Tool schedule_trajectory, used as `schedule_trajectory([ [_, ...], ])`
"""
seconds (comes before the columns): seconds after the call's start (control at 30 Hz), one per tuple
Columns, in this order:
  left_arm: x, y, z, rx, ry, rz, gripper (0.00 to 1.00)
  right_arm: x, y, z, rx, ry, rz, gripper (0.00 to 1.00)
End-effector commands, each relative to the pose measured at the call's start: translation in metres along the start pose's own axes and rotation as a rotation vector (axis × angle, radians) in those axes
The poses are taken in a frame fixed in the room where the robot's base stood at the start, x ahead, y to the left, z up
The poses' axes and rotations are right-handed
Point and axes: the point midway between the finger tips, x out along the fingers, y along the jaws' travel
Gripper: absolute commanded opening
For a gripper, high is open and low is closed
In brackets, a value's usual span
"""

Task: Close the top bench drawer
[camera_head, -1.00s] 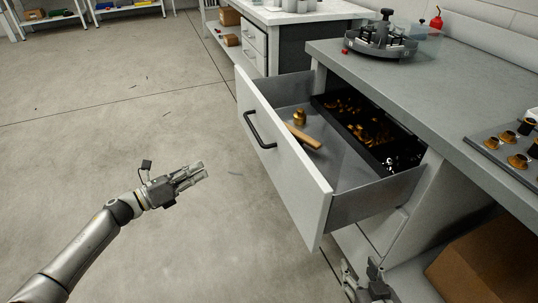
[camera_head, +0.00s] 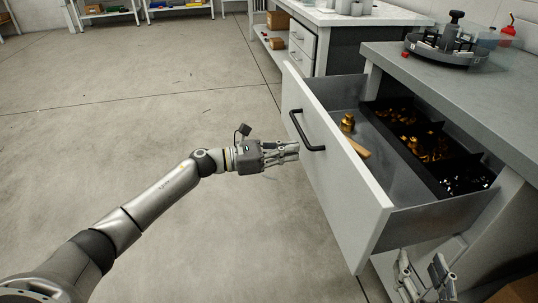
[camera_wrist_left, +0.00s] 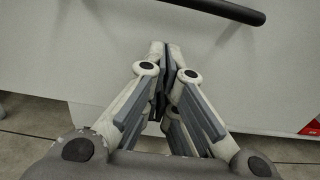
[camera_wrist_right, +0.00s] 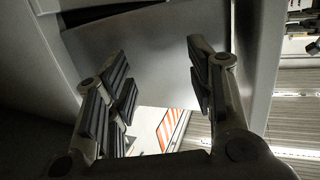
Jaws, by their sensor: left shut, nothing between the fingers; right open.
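The top bench drawer (camera_head: 335,165) stands pulled well out of the bench, its white front facing left with a black bar handle (camera_head: 305,133). Inside lie a brass piece with a wooden handle (camera_head: 349,124) and a black divided tray (camera_head: 436,165) of small brass and dark parts. My left gripper (camera_head: 297,150) is shut and empty, its fingertips close to the drawer front below the handle; contact cannot be told. In the left wrist view the shut fingers (camera_wrist_left: 164,46) point at the white front (camera_wrist_left: 80,50), under the handle (camera_wrist_left: 215,8). My right gripper (camera_head: 425,268) is open and empty, low beside the drawer's near end.
The grey bench top (camera_head: 440,85) carries a round dark fixture (camera_head: 447,45) and a red bottle (camera_head: 508,36). A cardboard box (camera_head: 445,290) sits low at the right. A second bench (camera_head: 340,20) stands behind. The floor on the left is clear.

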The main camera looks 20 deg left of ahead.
Motion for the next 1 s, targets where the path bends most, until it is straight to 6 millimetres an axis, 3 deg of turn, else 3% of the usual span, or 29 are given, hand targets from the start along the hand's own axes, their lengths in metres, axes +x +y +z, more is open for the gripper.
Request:
schedule_trajectory([
  [0.23,0.029,0.0,0.0,0.0,-0.001,0.0,0.0,0.002,-0.002,-0.013,0.001,0.07,-0.005,0.5],
  [0.8,0.035,0.0,-0.001,-0.001,0.0,0.001,0.0,0.002,-0.003,-0.016,0.002,0.091,-0.005,0.5],
  [1.0,0.046,0.0,-0.002,0.0,-0.001,0.001,0.0,0.001,-0.006,-0.04,0.004,0.226,-0.014,0.5],
])
